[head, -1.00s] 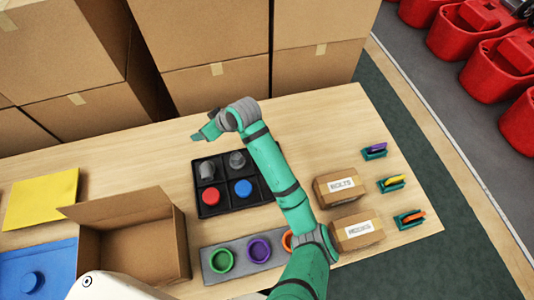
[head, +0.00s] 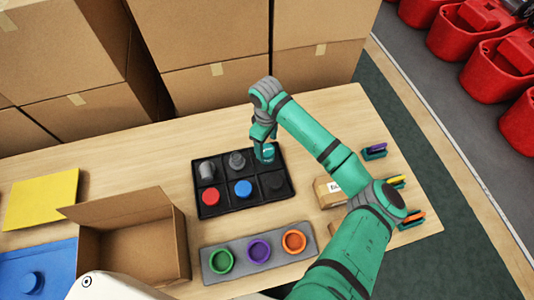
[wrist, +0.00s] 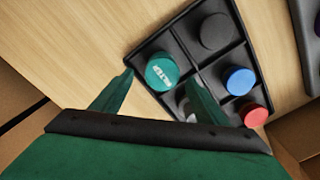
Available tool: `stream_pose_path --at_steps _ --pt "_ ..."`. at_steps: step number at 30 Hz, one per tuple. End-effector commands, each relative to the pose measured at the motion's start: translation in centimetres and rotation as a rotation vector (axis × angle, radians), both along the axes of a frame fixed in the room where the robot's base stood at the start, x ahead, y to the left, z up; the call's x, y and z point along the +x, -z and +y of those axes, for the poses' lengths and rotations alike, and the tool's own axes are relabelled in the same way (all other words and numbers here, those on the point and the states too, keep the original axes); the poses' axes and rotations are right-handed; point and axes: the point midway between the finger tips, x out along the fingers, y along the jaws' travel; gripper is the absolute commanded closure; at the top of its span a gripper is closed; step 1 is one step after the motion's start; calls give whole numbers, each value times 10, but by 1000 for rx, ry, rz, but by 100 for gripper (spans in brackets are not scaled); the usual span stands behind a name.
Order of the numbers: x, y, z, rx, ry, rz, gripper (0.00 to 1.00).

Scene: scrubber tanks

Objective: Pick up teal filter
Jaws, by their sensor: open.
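The teal filter (head: 266,154) sits in the back right compartment of the black tray (head: 248,205). In the wrist view my gripper (wrist: 159,82) is open, with one finger on each side of the filter in the picture. No contact with the filter can be made out.
The tray also holds a grey part (head: 238,161) beside the filter, another grey part (head: 207,170), a blue filter (head: 242,188), a red one (head: 210,196) and a black one (head: 273,182). An open carton (head: 130,250) and a grey ring holder (head: 222,245) stand in front.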

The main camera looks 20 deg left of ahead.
Motion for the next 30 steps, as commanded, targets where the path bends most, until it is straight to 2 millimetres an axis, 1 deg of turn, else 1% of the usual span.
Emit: stream_pose_path --at_steps 1,8,15,18,26,27,28,29,30 --pt "0 5 0 1 0 0 33" --pt "-1 20 -1 1 0 -1 33" --pt "-3 52 -4 1 0 0 33" --pt "-3 61 -4 2 0 -1 33" --pt "-3 64 -3 3 0 -2 33" --pt "-3 63 -2 3 -1 -2 38" --pt "-4 63 -2 3 -1 -2 45" --pt "-4 63 -2 3 -2 -2 52" --pt "-4 63 -2 3 -2 -2 62"
